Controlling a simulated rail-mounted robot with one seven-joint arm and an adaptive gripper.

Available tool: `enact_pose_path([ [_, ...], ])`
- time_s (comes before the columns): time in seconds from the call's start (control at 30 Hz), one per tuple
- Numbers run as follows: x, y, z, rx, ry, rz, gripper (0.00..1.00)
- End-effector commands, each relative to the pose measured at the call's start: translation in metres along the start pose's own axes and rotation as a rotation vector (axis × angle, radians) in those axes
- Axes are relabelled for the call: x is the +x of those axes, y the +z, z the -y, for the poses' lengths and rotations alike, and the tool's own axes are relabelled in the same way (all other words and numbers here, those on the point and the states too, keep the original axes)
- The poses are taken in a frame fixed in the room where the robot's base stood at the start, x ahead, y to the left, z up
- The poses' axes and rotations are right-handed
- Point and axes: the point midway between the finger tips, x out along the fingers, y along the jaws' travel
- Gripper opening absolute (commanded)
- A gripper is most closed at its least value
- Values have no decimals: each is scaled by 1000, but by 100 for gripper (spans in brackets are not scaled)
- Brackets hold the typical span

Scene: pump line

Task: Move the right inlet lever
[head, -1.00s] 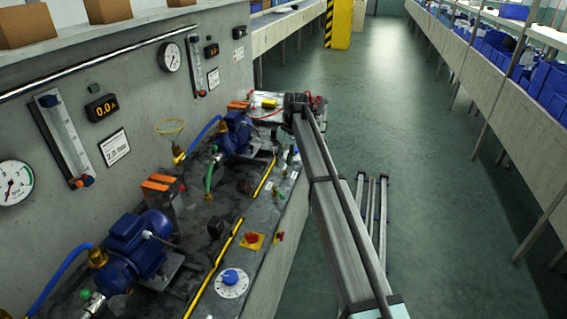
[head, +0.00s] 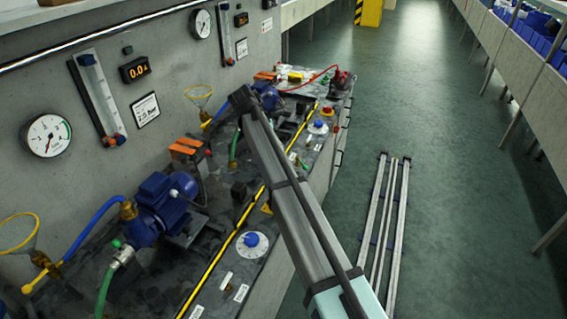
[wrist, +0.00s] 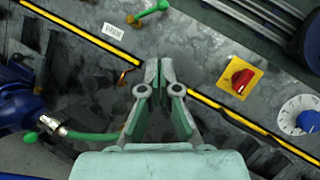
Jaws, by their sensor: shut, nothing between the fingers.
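The far, right-hand pump station has a yellow lever (head: 206,124) below a yellow ring, which I take to be the right inlet lever. It stands left of the blue pump (head: 268,92), which my arm partly hides. In the wrist view my gripper (wrist: 158,64) is shut and empty, pointing at the dark bench top beside the yellow strip (wrist: 90,32). The inlet lever is not clearly seen in the wrist view. A blue pump part (wrist: 22,110) with a green hose (wrist: 90,135) is at left there. In the head view my gripper is hidden behind my arm.
A near pump (head: 158,205) with its own yellow lever (head: 35,281) stands at left. The wrist view shows a red knob (wrist: 240,80) on a yellow plate, a blue dial (wrist: 306,120) and a green-handled valve (wrist: 150,11).

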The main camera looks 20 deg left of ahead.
Motion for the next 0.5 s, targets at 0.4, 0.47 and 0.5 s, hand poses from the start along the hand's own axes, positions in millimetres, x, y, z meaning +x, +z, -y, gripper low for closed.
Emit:
enact_pose_path([
  [0.4, 5, 20, -7, -347, 25, 88, 0],
  [0.47, 10, 20, -7, -347, 24, 87, 0],
  [0.5, 15, 21, -8, -347, 24, 87, 0],
])
